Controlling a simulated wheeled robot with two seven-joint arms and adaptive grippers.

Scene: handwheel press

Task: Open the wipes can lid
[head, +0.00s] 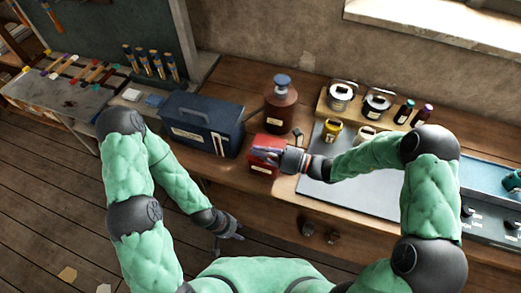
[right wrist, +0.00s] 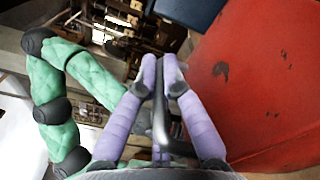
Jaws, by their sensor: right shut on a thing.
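The red can (head: 264,143), with a pale label on its front, stands on the wooden bench near its front edge. My right gripper (head: 260,153) is over the can and hides part of it. In the right wrist view its purple fingers (right wrist: 164,75) are close together around a thin dark bar (right wrist: 160,120). The can's worn red surface (right wrist: 260,85) fills the right side there. I cannot tell how the bar joins the can, or whether the lid is raised. My left gripper (head: 228,232) hangs low in front of the bench, away from the can; its finger opening is unclear.
A dark blue toolbox (head: 205,122) stands left of the can. A brown pump bottle (head: 281,110) stands behind it. A grey mat (head: 330,180) lies to the right, with a wooden rack (head: 325,112) of jars and small bottles behind.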

